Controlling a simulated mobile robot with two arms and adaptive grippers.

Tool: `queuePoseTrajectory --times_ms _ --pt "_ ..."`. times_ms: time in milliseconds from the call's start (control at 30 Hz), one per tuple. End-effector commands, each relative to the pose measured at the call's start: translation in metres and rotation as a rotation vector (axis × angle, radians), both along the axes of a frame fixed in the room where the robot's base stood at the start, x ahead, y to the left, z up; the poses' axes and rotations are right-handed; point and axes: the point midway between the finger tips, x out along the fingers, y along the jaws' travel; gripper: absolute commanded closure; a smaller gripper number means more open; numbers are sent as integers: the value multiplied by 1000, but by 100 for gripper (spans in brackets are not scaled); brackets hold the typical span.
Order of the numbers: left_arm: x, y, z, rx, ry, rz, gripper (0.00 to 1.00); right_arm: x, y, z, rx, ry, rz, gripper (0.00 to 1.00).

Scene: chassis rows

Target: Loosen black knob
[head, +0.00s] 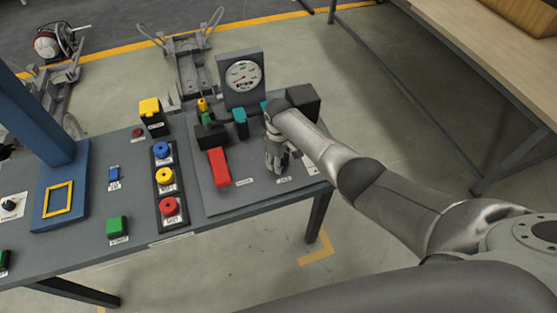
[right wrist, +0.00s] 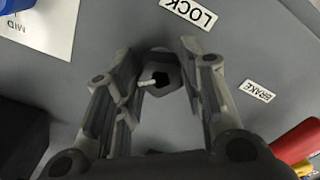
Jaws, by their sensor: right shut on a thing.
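The black knob (right wrist: 160,73) is a dark, faceted knob with a white pointer mark, on the grey panel (right wrist: 185,120) in the right wrist view. The LOCK label (right wrist: 189,12) is beside it. My right gripper (right wrist: 160,70) is shut on this knob, one finger on each side. In the head view my right gripper (head: 277,163) points down onto the raised panel, right of the red lever (head: 219,167), and hides the knob. My left gripper is not in view.
The gauge (head: 243,76), a teal control (head: 240,122) and a dark block (head: 303,103) stand behind my right gripper. Blue, yellow and red buttons (head: 166,177) are at left. Another black knob (head: 9,205) is at the far left. The BRAKE label (right wrist: 258,91) lies near the red lever.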

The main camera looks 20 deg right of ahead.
Motion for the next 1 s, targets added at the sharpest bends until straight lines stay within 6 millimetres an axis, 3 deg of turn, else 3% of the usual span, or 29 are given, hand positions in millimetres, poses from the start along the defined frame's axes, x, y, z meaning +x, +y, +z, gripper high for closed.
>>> queuePoseTrajectory --times_ms 400,1000 --pt "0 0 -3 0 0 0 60 -3 0 -4 1 8 288 87" --pt "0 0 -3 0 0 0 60 -4 0 -4 1 11 382 87"
